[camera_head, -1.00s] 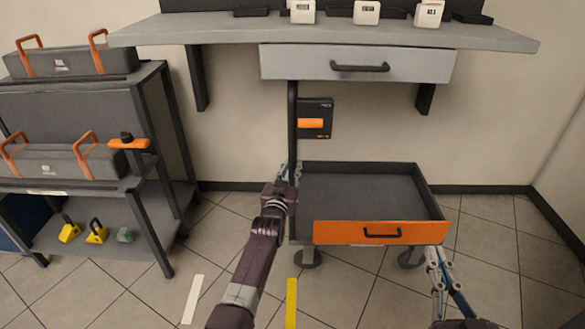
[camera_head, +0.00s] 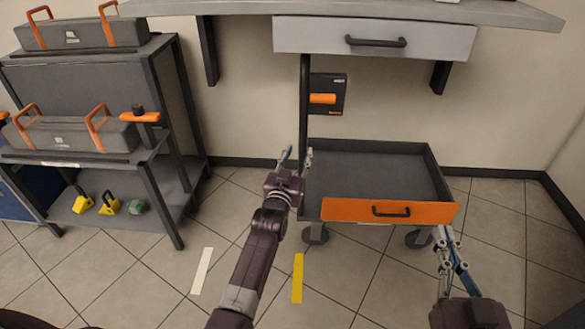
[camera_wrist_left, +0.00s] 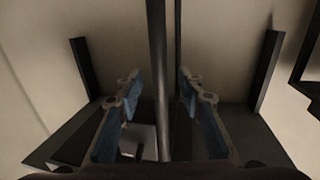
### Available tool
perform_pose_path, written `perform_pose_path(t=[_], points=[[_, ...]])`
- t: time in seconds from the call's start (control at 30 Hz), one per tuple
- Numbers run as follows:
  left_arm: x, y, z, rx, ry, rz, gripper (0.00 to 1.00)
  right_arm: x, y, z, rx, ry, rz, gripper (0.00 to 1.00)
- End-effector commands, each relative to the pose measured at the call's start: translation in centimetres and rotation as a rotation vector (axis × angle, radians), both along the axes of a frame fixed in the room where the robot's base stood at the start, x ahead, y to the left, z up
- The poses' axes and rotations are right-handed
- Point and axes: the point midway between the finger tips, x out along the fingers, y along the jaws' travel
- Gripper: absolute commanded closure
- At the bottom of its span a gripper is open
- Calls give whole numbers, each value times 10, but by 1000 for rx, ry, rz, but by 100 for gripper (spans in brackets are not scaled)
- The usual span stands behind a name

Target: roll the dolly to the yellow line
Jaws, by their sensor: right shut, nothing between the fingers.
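The dolly is a low grey tray (camera_head: 375,172) on dark casters (camera_head: 316,234), with an orange front panel (camera_head: 350,210) and a dark upright post (camera_head: 304,100) at its left. The yellow line (camera_head: 297,278) is a short floor strip in front of the dolly's left end. My left gripper (camera_head: 297,158) is open at the post. In the left wrist view its fingers (camera_wrist_left: 159,80) stand on either side of the post (camera_wrist_left: 159,105), with gaps on both sides. My right gripper (camera_head: 446,234) is shut and empty, near the orange panel's right end.
A white strip (camera_head: 202,270) lies left of the yellow one. A shelf rack (camera_head: 168,200) with toolboxes stands at left. A wall bench with a drawer (camera_head: 375,38) overhangs the dolly. A wall switch box (camera_head: 328,94) is behind the post. The front floor is mostly clear.

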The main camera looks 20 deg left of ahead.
Motion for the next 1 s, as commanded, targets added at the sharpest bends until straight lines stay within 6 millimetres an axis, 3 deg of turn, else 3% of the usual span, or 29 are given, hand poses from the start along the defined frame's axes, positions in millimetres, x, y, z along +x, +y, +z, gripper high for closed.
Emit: perform_pose_path(t=[0.2,0.4,1.0], points=[[-37,-3,-1,-1,2,0,65,0,0,0,0,-1,0,100],[-58,-5,-1,-1,2,0,65,0,0,0,0,-1,0,100],[-65,-5,0,0,1,0,65,0,0,0,0,-1,0,100]])
